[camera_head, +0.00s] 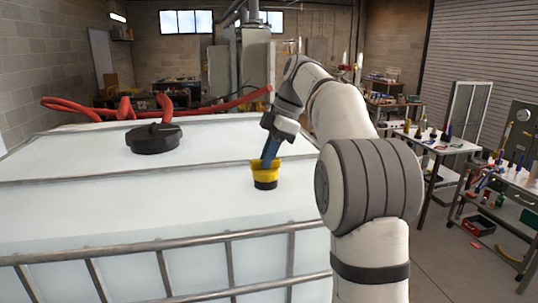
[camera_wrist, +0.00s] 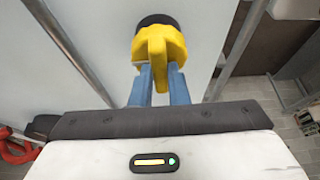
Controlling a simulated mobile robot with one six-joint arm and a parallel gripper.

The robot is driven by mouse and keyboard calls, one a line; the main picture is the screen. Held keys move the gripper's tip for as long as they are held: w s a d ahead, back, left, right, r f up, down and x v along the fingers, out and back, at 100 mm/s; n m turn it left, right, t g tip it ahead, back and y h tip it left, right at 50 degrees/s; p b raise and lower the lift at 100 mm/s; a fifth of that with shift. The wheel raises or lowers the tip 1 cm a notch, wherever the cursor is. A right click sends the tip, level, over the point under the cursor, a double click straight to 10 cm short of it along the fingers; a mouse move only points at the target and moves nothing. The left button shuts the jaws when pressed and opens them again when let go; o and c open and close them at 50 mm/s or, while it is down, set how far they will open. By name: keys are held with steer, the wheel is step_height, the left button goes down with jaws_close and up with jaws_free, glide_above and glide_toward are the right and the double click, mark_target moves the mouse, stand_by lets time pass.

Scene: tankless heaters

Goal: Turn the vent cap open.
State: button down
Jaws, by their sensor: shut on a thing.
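The vent cap (camera_head: 264,174) is yellow with a black base and stands on top of the white tank (camera_head: 90,205), near its right side. In the wrist view the yellow cap (camera_wrist: 158,45) has a raised grip, and its black base shows behind it. My gripper (camera_head: 268,160) comes down on the cap from above, slightly tilted. Its two blue fingers (camera_wrist: 158,72) are shut on the raised yellow grip. The far side of the cap is hidden. I cannot tell how far the cap is turned.

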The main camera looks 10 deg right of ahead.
steer(key=c, duration=1.4)
jaws_free()
steer(key=shift+v, duration=3.85)
